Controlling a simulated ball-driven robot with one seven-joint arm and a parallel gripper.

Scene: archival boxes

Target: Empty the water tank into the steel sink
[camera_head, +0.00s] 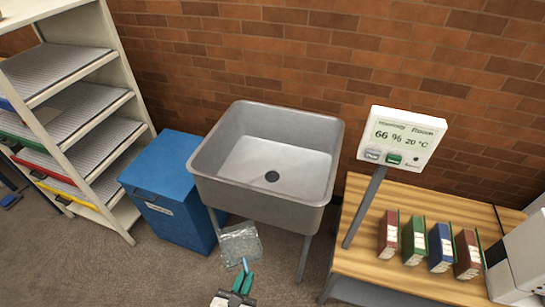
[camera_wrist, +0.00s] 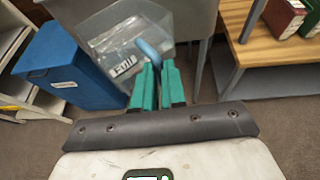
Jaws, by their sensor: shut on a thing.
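The water tank (camera_head: 241,243) is a clear, box-shaped container in front of the steel sink, below its rim. In the wrist view the tank (camera_wrist: 118,52) shows a label on its side and a blue handle (camera_wrist: 150,52). My gripper (camera_head: 242,276) has teal fingers and is shut on the blue handle; the fingers also show in the wrist view (camera_wrist: 157,75). The tank looks tilted in the wrist view. I cannot tell how much water is in it. The steel sink (camera_head: 212,160) stands against the brick wall, with a dark drain in its floor; its basin looks empty.
A blue bin (camera_head: 175,215) stands left of the sink, beside a shelf rack (camera_head: 85,150). On the right, a wooden table (camera_head: 365,262) carries several archival boxes (camera_head: 413,240) and a white device. A humidity display (camera_head: 402,138) on a post stands close to the sink's right side.

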